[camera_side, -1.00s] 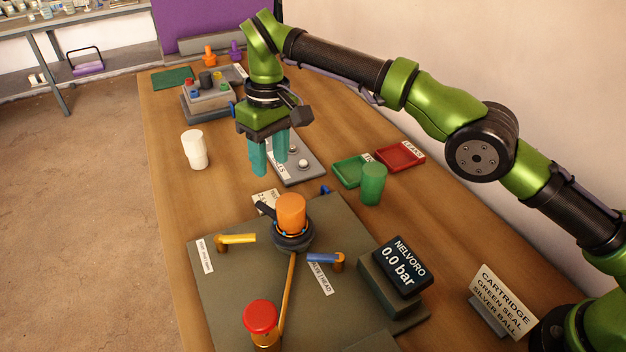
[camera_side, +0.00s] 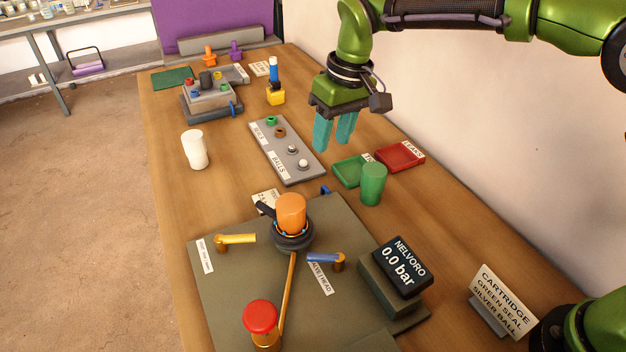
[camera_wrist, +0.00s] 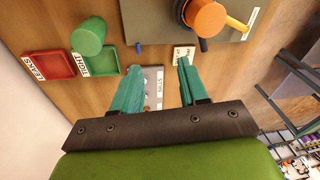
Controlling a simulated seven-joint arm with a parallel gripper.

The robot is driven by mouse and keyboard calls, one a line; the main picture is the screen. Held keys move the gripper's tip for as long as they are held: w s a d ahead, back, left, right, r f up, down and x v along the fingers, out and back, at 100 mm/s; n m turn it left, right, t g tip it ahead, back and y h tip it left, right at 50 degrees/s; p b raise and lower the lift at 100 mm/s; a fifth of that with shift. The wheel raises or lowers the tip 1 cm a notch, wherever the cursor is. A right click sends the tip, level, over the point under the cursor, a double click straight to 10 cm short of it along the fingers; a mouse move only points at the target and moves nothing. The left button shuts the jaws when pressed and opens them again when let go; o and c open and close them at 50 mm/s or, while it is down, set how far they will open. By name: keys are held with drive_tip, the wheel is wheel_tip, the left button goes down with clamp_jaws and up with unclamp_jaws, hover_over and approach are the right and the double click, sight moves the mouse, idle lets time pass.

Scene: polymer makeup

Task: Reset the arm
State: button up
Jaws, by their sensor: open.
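My gripper (camera_side: 334,131) hangs in the air above the table, over the area between the grey seal and ball strip and the red and green trays. Its two teal fingers are apart with nothing between them. In the wrist view my gripper (camera_wrist: 158,82) is also open and empty, with part of the grey strip (camera_wrist: 152,92) visible beyond the fingers. My arm reaches in from the upper right of the side view.
A green tray (camera_side: 345,180), a red tray (camera_side: 400,153) and a green cylinder (camera_side: 373,184) stand below my gripper. The test plate (camera_side: 225,290) holds an orange cylinder (camera_side: 291,211), levers and a red knob (camera_side: 261,316). A white cup (camera_side: 194,150) stands at left.

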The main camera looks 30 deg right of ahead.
drive_tip(key=s+d+r+m+t, duration=0.2)
drive_tip(key=s+d+m+t, duration=0.1)
drive_tip(key=s+d, duration=0.6)
drive_tip(key=s+d+r+m+t, duration=0.2)
drive_tip(key=s+d+m+t, duration=0.1)
drive_tip(key=s+d, duration=0.7)
drive_tip(key=shift+s+d+r+y, duration=0.2)
drive_tip(key=shift+s+y, duration=0.1)
drive_tip(key=shift+s, duration=1.6)
